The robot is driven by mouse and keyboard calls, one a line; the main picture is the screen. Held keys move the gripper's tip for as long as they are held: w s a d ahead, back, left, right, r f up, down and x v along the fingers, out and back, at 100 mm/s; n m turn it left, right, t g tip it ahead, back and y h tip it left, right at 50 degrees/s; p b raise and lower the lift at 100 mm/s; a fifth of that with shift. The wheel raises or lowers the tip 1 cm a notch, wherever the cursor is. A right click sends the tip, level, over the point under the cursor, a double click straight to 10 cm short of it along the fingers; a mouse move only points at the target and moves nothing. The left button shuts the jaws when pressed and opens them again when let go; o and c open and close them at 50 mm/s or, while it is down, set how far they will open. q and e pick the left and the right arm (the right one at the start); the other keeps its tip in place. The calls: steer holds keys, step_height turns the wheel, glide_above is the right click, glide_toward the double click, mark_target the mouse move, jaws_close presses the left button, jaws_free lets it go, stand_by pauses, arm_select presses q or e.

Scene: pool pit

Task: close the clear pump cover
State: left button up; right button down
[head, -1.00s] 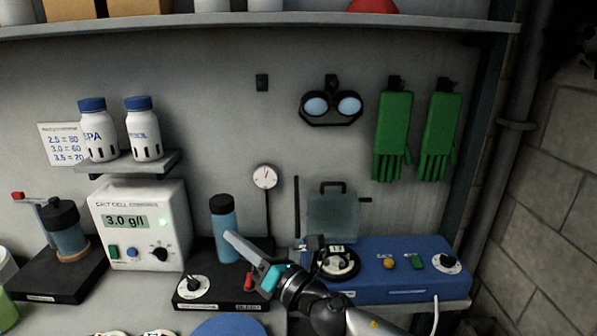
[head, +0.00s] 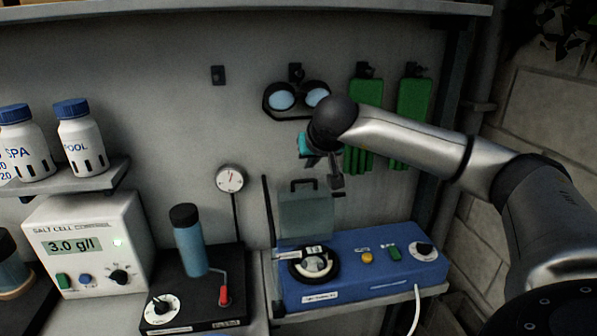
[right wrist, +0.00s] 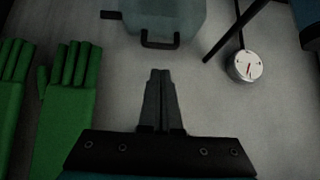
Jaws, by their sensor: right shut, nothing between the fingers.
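The clear pump cover (head: 306,216) is a translucent greenish panel with a dark handle on its top edge. It stands upright, open, at the back of the blue pump unit (head: 385,276). The round dark pump head (head: 314,264) is uncovered in front of it. My right gripper (head: 338,186) is shut and empty, above and slightly right of the cover's handle. In the right wrist view the shut fingertips (right wrist: 159,74) point toward the handle (right wrist: 160,43), with a gap between them and it. The left gripper is not in view.
Green gloves (head: 414,112) and goggles (head: 296,98) hang on the wall close behind my right arm. A gauge (head: 230,178) and a dark rod (head: 268,212) stand left of the cover. A black unit with a blue cylinder (head: 190,246) is further left. A white cable (head: 415,308) hangs at the front.

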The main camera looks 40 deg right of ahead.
steer(key=x, duration=0.9)
steer(key=shift+d+f, duration=0.1)
steer(key=shift+f, duration=0.1)
steer(key=shift+w+d+f, duration=0.1)
steer(key=shift+w+f, duration=0.05)
